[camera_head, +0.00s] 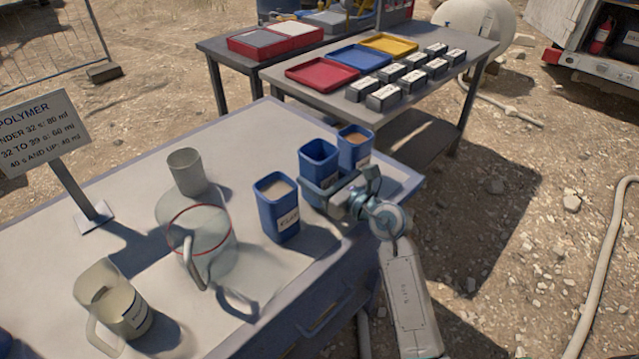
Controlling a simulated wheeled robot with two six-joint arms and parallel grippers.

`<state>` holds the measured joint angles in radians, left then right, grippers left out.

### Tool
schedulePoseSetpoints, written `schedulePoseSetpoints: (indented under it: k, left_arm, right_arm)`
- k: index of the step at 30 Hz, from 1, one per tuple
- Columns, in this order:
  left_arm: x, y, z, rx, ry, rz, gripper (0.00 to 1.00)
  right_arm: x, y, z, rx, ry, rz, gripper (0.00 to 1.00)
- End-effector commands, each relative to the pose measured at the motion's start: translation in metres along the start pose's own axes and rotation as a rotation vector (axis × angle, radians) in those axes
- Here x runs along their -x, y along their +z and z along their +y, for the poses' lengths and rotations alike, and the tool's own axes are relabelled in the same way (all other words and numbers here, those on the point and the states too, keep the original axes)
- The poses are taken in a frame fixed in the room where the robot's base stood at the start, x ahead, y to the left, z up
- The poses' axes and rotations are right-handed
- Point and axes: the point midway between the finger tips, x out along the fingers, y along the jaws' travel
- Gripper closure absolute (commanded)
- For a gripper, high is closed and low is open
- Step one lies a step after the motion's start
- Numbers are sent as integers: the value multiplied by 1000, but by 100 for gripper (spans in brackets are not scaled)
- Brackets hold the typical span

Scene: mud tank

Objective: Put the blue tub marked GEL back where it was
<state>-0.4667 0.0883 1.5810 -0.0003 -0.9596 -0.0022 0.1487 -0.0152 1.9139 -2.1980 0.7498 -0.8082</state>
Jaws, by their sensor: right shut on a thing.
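Three blue tubs stand in a slanting row near the right edge of the near table. The front tub (277,212) has pale contents and a white label, too small to read surely. My right gripper (332,190) is shut on the middle blue tub (318,158), low on its side. This tub looks upright; its label is hidden, and I cannot tell whether its base touches the table. The back tub (354,146) holds brownish contents, and its lower part is partly behind the gripper. I cannot make out the word GEL on any tub. My left gripper is not in view.
A clear jug (200,235) with a red line, a grey cup (187,172), a labelled beaker (118,305) and a POLYMER sign (45,130) stand on the near table (130,195). Behind it, another table holds coloured trays (358,58) and several small boxes (384,96).

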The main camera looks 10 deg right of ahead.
Motion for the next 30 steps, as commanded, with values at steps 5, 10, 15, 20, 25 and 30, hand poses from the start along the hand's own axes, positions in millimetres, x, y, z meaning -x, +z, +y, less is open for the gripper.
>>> schedulePoseSetpoints:
  k: [5, 10, 15, 20, 25, 30]
  left_arm:
    - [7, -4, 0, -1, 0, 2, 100]
    - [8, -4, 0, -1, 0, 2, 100]
    - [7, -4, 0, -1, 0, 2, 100]
    - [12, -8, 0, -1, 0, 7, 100]
    - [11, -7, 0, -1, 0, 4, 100]
    - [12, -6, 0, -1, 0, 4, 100]
  right_arm:
    - [0, -18, 0, 0, 0, 0, 73]
    - [0, -18, 0, 0, 0, -1, 73]
    - [0, -20, 0, 0, 0, -1, 73]
    - [0, -20, 0, 0, 0, -1, 22]
    - [0, -20, 0, 0, 0, 0, 16]
    - [0, -19, 0, 0, 0, -1, 16]
